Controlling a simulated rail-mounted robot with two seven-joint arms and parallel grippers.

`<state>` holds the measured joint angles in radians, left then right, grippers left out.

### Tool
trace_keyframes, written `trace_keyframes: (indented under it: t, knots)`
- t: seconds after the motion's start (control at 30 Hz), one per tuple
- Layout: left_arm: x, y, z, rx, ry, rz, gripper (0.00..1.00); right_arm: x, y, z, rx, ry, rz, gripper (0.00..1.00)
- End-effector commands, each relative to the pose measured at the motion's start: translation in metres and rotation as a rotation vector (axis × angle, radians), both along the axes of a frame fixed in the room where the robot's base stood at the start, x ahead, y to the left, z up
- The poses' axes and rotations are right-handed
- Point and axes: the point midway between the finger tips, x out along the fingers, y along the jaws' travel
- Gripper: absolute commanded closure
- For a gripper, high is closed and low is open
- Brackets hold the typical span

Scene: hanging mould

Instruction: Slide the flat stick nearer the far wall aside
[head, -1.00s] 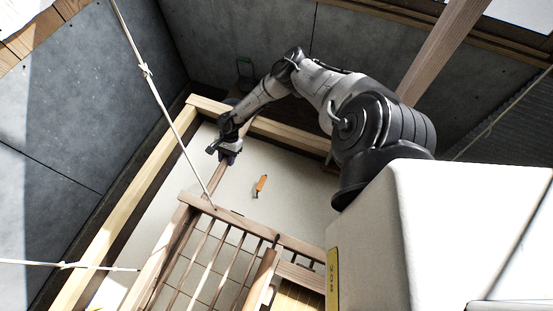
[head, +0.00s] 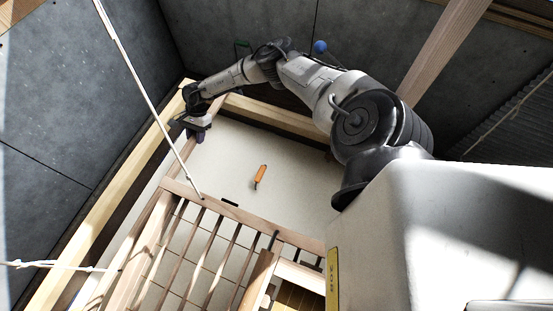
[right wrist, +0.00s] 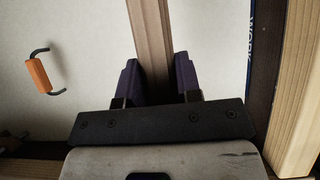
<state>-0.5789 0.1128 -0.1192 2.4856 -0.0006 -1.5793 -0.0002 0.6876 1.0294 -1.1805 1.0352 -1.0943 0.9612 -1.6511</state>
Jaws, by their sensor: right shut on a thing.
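The flat wooden stick (right wrist: 151,40) runs up between the purple finger pads of my right gripper (right wrist: 157,82) in the right wrist view. The pads are shut on its two sides. In the head view my right gripper (head: 198,134) is low at the far left corner of the pale board, close to the left beam. It hides much of the stick there. My left gripper is not in view.
An orange-handled tool (head: 260,176) lies on the pale board (head: 228,160). A slatted wooden frame (head: 250,221) is nearer. A light left beam (head: 100,214) edges the board, and a white rope (head: 146,92) hangs close to my right gripper.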

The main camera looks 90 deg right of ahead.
Motion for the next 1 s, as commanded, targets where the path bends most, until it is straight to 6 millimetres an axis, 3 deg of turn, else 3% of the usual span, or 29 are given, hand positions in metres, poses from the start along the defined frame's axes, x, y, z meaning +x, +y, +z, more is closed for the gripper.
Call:
trace_keyframes:
  t: [0.37, 0.4, 0.7, 1.0]
  knots:
    - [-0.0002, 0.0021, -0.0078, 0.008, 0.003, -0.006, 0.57, 0.0056, -0.0022, -0.0009, -0.004, -0.002, -0.001, 0.92]
    - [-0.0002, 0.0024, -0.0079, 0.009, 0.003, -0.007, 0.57, 0.0056, -0.0023, -0.0011, -0.004, -0.002, -0.001, 0.67]
    - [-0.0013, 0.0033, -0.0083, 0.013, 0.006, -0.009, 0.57, 0.0053, -0.0019, -0.0004, -0.001, 0.0, -0.001, 0.38]
    - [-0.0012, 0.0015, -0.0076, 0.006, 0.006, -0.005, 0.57, 0.0051, -0.0022, 0.001, 0.0, 0.0, 0.0, 0.38]
